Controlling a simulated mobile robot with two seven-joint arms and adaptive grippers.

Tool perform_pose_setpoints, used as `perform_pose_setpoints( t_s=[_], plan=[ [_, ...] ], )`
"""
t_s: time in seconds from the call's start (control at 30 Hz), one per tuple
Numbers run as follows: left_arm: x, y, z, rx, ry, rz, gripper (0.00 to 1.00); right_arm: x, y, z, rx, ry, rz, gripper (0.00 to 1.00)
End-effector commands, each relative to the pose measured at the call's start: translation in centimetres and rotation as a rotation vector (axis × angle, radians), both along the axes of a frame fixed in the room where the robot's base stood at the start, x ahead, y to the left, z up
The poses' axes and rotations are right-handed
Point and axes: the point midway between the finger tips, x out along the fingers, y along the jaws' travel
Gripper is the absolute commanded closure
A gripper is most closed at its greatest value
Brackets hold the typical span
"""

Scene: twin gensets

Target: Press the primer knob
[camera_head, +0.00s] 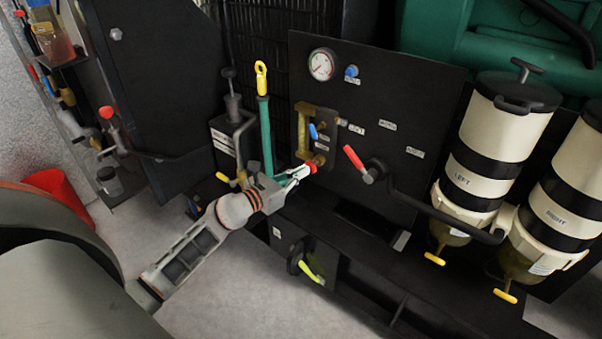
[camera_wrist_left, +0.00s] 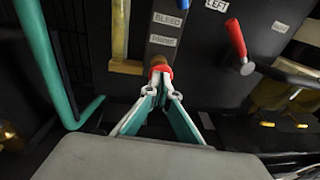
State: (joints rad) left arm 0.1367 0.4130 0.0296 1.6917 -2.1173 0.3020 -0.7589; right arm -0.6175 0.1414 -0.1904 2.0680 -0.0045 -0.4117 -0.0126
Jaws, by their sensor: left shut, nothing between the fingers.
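The primer knob (camera_wrist_left: 160,70) is small and red, with a brass-coloured stem, below a label reading PRIME (camera_wrist_left: 161,41) on the black panel in the left wrist view. In the head view the red knob (camera_head: 312,168) shows at the tip of my left gripper (camera_head: 304,172). My left gripper is shut, with its fingertips together (camera_wrist_left: 160,77) right at the front of the knob. They look to be touching it, but the fingers partly hide the knob and I cannot tell how far in it is. My right gripper is not in view.
A red-handled lever (camera_head: 354,157) sits right of the knob. A brass-coloured sight tube (camera_head: 303,130) and a blue lever (camera_head: 313,131) are just above. White filter canisters (camera_head: 492,130) stand at the right.

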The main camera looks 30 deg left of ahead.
Motion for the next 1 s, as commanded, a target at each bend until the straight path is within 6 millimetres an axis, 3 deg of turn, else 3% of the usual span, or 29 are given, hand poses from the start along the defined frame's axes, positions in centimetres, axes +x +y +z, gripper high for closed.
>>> perform_pose_setpoints(
  t_s=[0.3,0.57,1.0],
  plan=[
    [0.2,0.0,0.0,0.0,0.0,0.0,1.0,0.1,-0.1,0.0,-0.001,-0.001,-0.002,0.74],
    [2.6,-0.2,0.2,0.0,-0.002,0.001,1.0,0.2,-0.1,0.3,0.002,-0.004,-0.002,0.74],
    [2.6,-0.1,0.2,0.001,-0.002,0.001,1.0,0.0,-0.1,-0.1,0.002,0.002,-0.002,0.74]
  ],
)
